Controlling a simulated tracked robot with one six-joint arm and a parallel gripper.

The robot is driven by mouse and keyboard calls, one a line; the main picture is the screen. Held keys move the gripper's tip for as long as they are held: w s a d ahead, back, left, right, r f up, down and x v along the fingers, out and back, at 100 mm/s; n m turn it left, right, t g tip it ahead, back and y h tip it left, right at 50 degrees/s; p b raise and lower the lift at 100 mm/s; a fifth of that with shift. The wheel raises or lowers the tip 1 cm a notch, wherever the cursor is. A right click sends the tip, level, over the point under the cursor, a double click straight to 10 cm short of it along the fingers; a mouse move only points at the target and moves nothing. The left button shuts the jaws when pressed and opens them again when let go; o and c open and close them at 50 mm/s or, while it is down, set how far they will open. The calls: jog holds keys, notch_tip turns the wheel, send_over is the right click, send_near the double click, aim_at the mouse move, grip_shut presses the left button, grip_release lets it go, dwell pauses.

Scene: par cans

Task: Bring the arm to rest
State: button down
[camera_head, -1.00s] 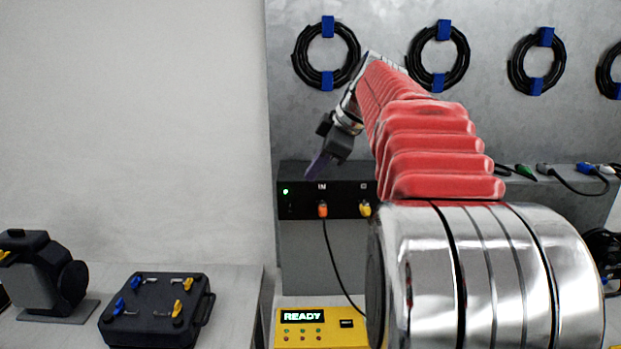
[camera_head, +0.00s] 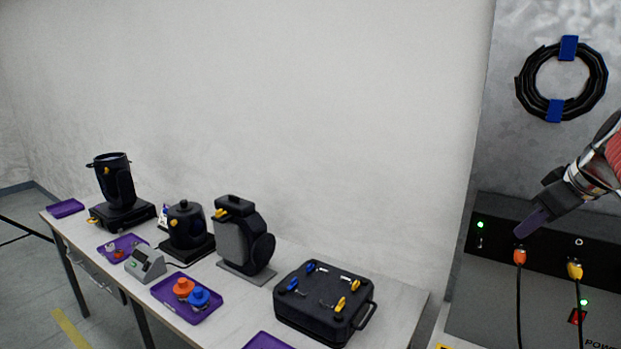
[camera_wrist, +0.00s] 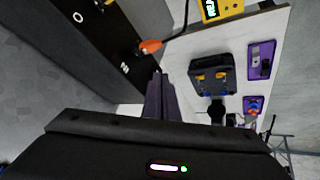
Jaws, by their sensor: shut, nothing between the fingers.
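My gripper (camera_head: 531,223) shows at the right of the head view, with dark purple fingers pointing down and left. It is shut and empty. It is in front of the black power box (camera_head: 486,241), close to the orange plug (camera_head: 520,256); whether it touches the box I cannot tell. In the wrist view my gripper (camera_wrist: 158,80) points away from the camera with its fingers together. The orange plug (camera_wrist: 150,46) is just beyond the fingertips, to their left. A yellow plug (camera_head: 574,270) sits in the box further right.
A long table (camera_head: 405,300) along the wall holds a black case (camera_head: 325,300), par cans (camera_head: 246,240), purple trays (camera_head: 190,310) and a small grey device (camera_head: 145,263). A coiled black cable (camera_head: 520,85) hangs on the grey panel. Floor shows at the far left.

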jog(key=s+a+f+m, duration=0.1)
jog(key=s+a+f, duration=0.4)
jog(key=s+a, duration=0.2)
jog(key=s+a+f+m, duration=0.2)
jog(key=s+a+f, duration=0.4)
jog(key=a, duration=0.6)
jog(key=s+a+f+m+g, duration=0.1)
jog(key=s+a+f, duration=0.5)
jog(key=s+a, duration=0.3)
jog(key=shift+s+a+m, duration=0.15)
jog(key=shift+a+m, duration=0.15)
jog(key=shift+f, duration=0.1)
